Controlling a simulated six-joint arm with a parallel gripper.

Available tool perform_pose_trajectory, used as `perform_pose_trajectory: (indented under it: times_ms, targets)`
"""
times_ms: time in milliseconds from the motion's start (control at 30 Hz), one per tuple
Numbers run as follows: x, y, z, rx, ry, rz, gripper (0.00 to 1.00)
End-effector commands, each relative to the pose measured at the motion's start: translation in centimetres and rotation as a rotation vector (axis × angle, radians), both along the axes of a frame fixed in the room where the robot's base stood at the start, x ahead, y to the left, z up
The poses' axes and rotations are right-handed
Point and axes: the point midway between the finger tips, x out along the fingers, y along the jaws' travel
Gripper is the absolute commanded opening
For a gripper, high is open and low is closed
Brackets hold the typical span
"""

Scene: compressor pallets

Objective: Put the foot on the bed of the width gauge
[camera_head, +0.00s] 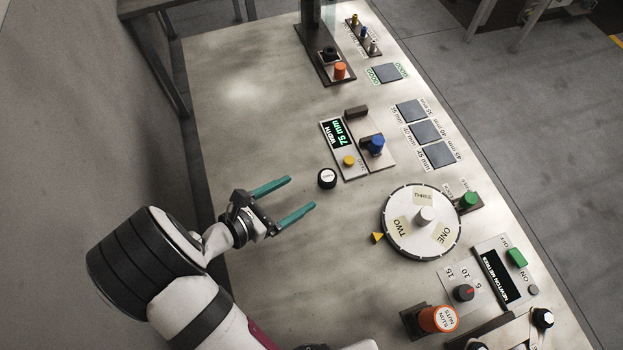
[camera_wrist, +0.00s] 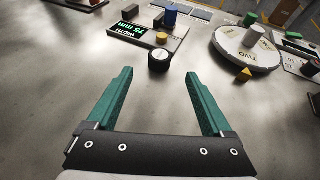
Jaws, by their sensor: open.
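The foot (camera_head: 326,178) looks like a small black round piece with a pale top, standing on the bench; it also shows in the wrist view (camera_wrist: 159,61). My gripper (camera_head: 300,193) is open and empty, low over the bench, with its two green fingers pointing at the foot. In the wrist view the foot is just beyond and between the fingertips (camera_wrist: 159,73), not held. The width gauge (camera_head: 380,161) is beyond the foot. Its display (camera_head: 338,135) reads 75 mm. A dark block (camera_head: 355,112) and a blue knob (camera_head: 374,144) sit on its bed, with a yellow button (camera_head: 348,160) beside it.
A round turntable (camera_head: 408,244) marked ONE and TWO stands right of the foot, with a yellow pointer (camera_head: 377,237). Several dark square pads (camera_head: 424,132) lie behind the gauge. A Newton metres panel (camera_head: 496,277) is at lower right. The bench left of the gauge is clear.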

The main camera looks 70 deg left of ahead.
Motion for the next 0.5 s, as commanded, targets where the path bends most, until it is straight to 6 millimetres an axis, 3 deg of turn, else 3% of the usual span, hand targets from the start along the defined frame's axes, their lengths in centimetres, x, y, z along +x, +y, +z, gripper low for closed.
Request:
perform_pose_trajectory:
  times_ms: [167,267,367,400,467,500]
  targets:
    - [-0.9,-0.4,0.4,0.001,0.0,-0.001,0.85]
    - [0.4,-0.8,1.0,0.015,0.014,-0.053,0.85]
    - [6.4,-3.3,3.8,0.106,0.082,-0.325,0.85]
    - [9.8,-5.6,5.5,0.171,0.122,-0.505,0.85]
    - [14.9,-10.7,8.2,0.299,0.184,-0.831,0.85]
    - [17.4,-15.0,9.9,0.402,0.22,-1.072,0.85]
